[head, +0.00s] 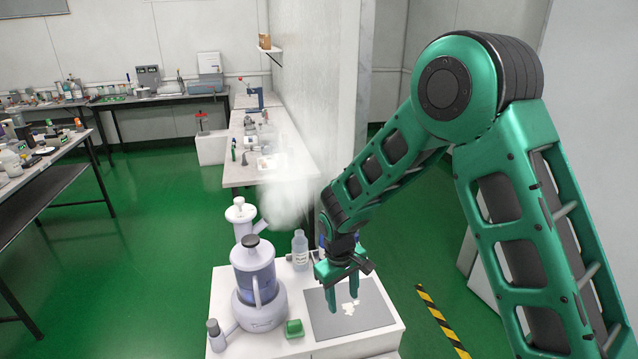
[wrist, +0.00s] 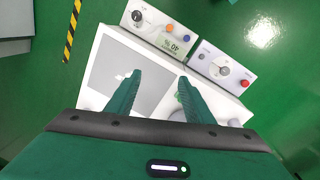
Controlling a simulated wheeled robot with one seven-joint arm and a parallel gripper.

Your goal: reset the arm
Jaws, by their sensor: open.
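My green gripper (head: 343,302) hangs from my bent arm, fingers pointing down, over a grey mat (head: 375,308) on a white-topped stand (head: 275,348). Its two fingers are apart. In the head view, small white pieces (head: 348,309) lie on the mat close to the fingertips; I cannot tell exactly how high the tips are above it. In the wrist view, the open fingers (wrist: 158,82) show nothing held between them. The mat also shows there (wrist: 113,65), on the left.
A blender-like device (head: 259,290), a green block (head: 294,328) and a bottle (head: 300,250) share the stand. Two knobbed testers, one with a display (wrist: 160,27) and one with a red button (wrist: 221,68), show in the wrist view. Green floor (head: 150,260) is open at left.

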